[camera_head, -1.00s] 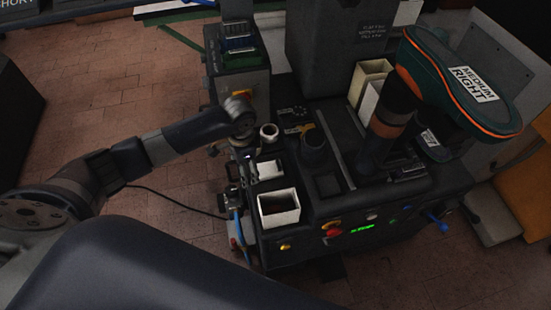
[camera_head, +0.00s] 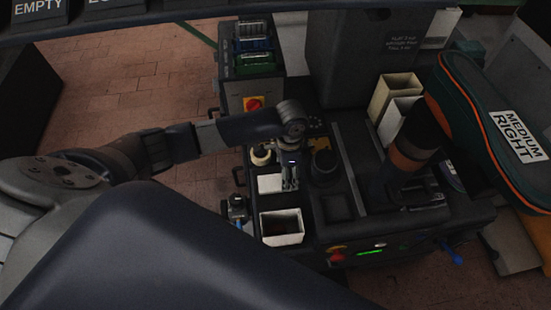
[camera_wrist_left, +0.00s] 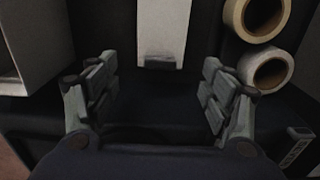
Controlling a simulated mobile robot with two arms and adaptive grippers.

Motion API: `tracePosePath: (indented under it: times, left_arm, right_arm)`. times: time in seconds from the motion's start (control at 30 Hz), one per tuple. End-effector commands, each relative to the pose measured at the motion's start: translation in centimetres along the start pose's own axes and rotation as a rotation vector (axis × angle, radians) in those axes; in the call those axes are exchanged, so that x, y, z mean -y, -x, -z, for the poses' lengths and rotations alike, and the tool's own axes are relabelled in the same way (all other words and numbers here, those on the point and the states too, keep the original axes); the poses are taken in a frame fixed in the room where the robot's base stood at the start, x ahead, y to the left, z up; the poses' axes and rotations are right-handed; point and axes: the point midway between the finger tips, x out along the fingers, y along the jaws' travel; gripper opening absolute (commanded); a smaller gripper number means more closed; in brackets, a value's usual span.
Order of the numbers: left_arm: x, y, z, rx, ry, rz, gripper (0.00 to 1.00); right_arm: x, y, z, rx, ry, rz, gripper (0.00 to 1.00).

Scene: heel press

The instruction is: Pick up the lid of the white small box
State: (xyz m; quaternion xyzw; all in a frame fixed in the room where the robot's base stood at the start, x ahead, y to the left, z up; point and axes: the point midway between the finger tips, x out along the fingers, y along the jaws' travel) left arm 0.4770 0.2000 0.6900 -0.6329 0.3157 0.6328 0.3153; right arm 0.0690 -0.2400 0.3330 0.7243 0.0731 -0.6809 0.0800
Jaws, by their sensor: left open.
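The white small box with its flat white lid (camera_head: 270,184) stands on the dark machine top, behind the open white box (camera_head: 282,227). In the left wrist view the white lid (camera_wrist_left: 165,28) is at the top centre, with a small dark tab (camera_wrist_left: 160,62) at its near edge. My left gripper (camera_head: 290,184) points down just right of the lid in the head view. In the wrist view its fingers (camera_wrist_left: 158,85) are spread wide with nothing between them, and the lid lies beyond them. I cannot tell the exact height gap. My right gripper is not in view.
Pale tape rolls (camera_wrist_left: 268,70) lie close to the right of the lid in the wrist view. The open box's wall (camera_wrist_left: 40,50) rises at the left. A dark round post (camera_head: 323,165) and a large green-orange shoe form (camera_head: 500,125) stand further right.

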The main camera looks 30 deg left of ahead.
Motion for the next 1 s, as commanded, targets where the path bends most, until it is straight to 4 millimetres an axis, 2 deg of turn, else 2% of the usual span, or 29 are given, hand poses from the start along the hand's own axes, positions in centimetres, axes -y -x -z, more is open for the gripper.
tracePosePath:
  times: [0.13,0.3,0.43,0.6,0.63,0.8,1.0]
  left_arm:
    - [-0.1,-2.3,-0.1,0.004,0.001,-0.001,0.74]
    - [-0.1,-4.6,0.0,0.002,0.0,-0.002,0.74]
    - [-0.1,-5.2,-0.1,0.002,0.0,0.0,0.74]
    - [0.0,-5.1,-0.1,0.001,0.0,0.0,0.74]
    - [0.0,-5.1,-0.1,0.001,0.0,0.0,0.72]
    - [0.0,-5.1,-0.1,0.001,0.0,0.0,0.37]
    - [0.0,-5.1,-0.1,0.001,0.0,0.0,0.37]
  right_arm:
    - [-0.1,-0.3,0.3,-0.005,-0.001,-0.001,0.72]
    - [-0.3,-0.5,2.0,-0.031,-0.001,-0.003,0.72]
    - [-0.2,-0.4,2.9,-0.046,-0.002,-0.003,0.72]
    - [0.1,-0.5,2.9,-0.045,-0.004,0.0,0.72]
    - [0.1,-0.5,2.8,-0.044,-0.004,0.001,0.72]
    - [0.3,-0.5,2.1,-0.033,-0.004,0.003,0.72]
    - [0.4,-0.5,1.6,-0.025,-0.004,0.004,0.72]
